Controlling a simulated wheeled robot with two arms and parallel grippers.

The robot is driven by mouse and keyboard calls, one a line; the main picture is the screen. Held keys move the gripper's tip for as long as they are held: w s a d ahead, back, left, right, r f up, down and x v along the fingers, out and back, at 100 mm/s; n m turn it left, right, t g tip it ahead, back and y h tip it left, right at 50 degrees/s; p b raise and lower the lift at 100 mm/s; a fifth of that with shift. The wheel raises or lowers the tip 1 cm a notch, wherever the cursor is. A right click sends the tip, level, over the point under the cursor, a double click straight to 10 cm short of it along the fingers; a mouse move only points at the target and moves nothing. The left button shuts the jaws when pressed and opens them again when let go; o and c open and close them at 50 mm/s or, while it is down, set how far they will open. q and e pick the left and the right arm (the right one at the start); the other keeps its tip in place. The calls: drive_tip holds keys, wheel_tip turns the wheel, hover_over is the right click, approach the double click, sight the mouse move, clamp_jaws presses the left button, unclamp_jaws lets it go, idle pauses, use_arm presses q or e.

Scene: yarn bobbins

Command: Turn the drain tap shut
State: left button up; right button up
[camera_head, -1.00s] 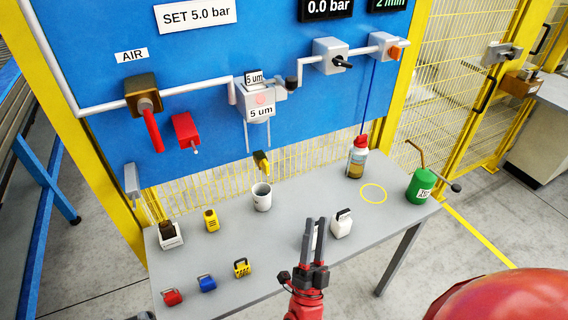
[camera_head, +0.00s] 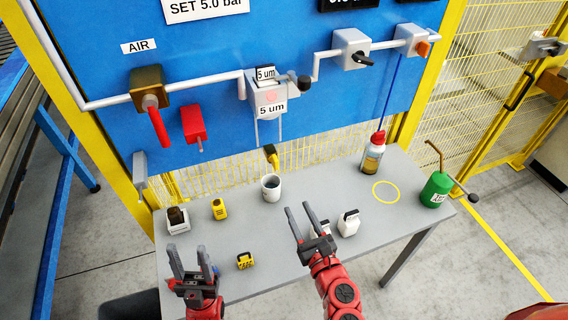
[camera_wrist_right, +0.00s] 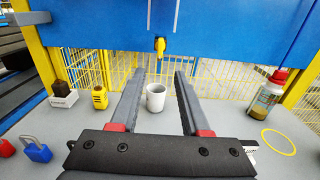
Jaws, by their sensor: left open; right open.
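The drain tap (camera_head: 271,153) is a small yellow tap with a dark part, hanging below the filter bowl (camera_head: 268,104) on the blue panel. It also shows in the right wrist view (camera_wrist_right: 160,46), between and beyond the fingertips. A white cup (camera_head: 270,188) stands on the table below it. My right gripper (camera_head: 298,210) is open and empty above the table, in front of the cup and apart from the tap. My left gripper (camera_head: 188,252) is open and empty over the table's front left. Which way the tap is turned is too small to tell.
A red-handled air valve (camera_head: 155,118) is on the panel.

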sight(277, 166)
drive_tip(key=p+x, duration=0.3)
drive_tip(key=x, duration=1.3)
drive_tip(key=shift+w+f, duration=0.15)
drive_tip(key=shift+w, duration=0.1)
drive_tip(key=shift+c, duration=0.2)
clamp_jaws()
